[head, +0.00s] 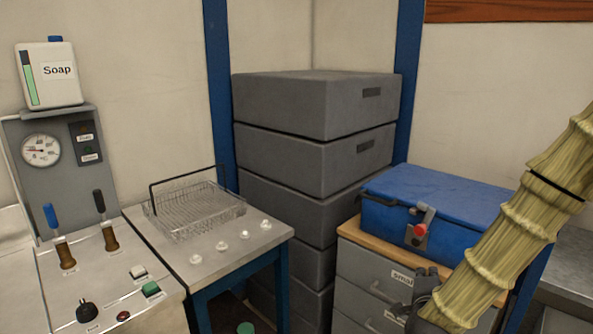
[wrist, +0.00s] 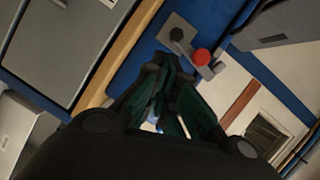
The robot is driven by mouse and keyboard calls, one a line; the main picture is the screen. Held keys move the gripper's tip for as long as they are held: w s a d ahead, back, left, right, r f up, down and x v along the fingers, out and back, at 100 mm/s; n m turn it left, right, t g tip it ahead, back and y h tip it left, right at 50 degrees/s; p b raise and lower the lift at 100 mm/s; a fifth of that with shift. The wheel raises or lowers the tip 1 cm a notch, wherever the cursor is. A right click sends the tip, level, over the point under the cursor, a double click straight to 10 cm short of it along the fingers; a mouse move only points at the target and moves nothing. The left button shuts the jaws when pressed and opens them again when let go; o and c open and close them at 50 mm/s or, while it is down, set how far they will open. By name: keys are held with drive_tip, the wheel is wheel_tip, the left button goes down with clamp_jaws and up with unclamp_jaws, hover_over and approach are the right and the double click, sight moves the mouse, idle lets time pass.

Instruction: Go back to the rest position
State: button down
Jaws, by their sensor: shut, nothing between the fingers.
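My gripper (head: 428,294) is at the lower right of the head view, in front of the grey drawer cabinet and below the latch of the blue case (head: 440,190). In the wrist view my gripper (wrist: 160,72) points towards the case, and its dark fingers are together with nothing between them. The case's metal latch with a red knob (head: 420,229) shows just beyond the fingertips in the wrist view (wrist: 201,57). The case lid is shut. My sleeved arm crosses the right side of the head view and hides part of the case and cabinet.
A grey drawer cabinet (head: 370,272) with a wooden top carries the case. Grey stacked boxes (head: 310,105) stand behind. To the left are a table with a wire basket (head: 190,208) and a panel with levers (head: 108,230) and a gauge (head: 41,150).

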drive_tip(key=s+a+f+n+g+y+p, duration=0.1)
drive_tip(key=s+a+f+n+g+y, duration=0.35)
drive_tip(key=f, duration=0.75)
drive_tip(key=s+a+f+n+g+y, duration=0.1)
drive_tip(key=s+a+f+n+g, duration=0.15)
drive_tip(key=s+f+n, duration=0.7)
drive_tip(key=s+a+f+n+g, duration=0.2)
drive_tip(key=s+f, duration=0.6)
drive_tip(key=s, duration=0.4)
drive_tip(key=s+a+f+n+g+y+p, duration=0.1)
drive_tip(key=s+a+f+n+g, duration=0.1)
drive_tip(key=s+f+g, duration=0.3)
drive_tip(key=s+f+n, duration=0.1)
drive_tip(key=s+f, duration=0.2)
drive_tip(key=s, duration=0.4)
drive_tip(key=shift+a, duration=0.35)
drive_tip(key=shift+s, duration=0.15)
